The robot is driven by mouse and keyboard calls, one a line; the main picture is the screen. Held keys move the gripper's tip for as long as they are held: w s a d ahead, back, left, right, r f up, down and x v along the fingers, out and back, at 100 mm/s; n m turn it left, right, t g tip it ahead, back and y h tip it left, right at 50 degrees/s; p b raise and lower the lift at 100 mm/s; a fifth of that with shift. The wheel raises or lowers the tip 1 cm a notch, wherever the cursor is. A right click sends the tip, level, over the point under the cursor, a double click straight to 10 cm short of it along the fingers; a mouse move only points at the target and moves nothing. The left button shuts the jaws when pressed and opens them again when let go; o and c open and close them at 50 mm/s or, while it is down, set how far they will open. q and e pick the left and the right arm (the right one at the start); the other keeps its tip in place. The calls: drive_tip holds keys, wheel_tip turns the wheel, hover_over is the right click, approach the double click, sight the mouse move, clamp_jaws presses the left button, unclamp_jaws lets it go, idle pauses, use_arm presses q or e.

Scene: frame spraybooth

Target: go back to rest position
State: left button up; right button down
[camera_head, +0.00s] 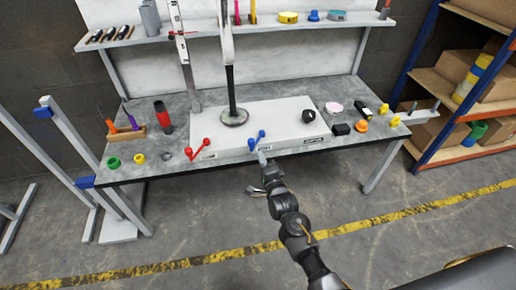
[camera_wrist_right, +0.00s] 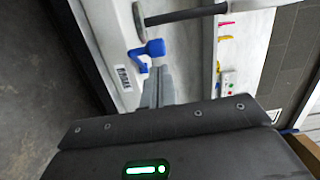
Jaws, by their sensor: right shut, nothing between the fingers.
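My right arm reaches up from the bottom of the head view, and its gripper (camera_head: 262,158) is at the front edge of the workbench (camera_head: 160,166). It is just in front of a blue handle (camera_head: 256,138) on the white box (camera_head: 285,118). In the right wrist view the fingers (camera_wrist_right: 158,88) are together with nothing held, pointing at the blue handle (camera_wrist_right: 150,52). They look close to it; I cannot tell whether they touch. My left gripper is in neither view.
A red handle (camera_head: 198,149) sits left of the blue one. A dark pole (camera_head: 231,90) rises from a round base on the white box. Wooden shelves (camera_head: 460,90) stand right, a grey frame (camera_head: 75,150) left. The floor in front is clear around a yellow line (camera_head: 190,261).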

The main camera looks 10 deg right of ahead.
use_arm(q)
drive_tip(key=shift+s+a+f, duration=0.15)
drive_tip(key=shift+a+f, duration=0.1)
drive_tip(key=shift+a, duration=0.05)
use_arm(e)
drive_tip(key=shift+h, duration=0.3)
drive_tip(key=s, duration=0.1)
drive_tip(key=s+d, duration=0.1)
drive_tip(key=s, duration=0.2)
drive_tip(key=shift+s+d+f, duration=0.15)
drive_tip(key=shift+s+d, duration=0.05)
drive_tip(key=shift+d, duration=0.15)
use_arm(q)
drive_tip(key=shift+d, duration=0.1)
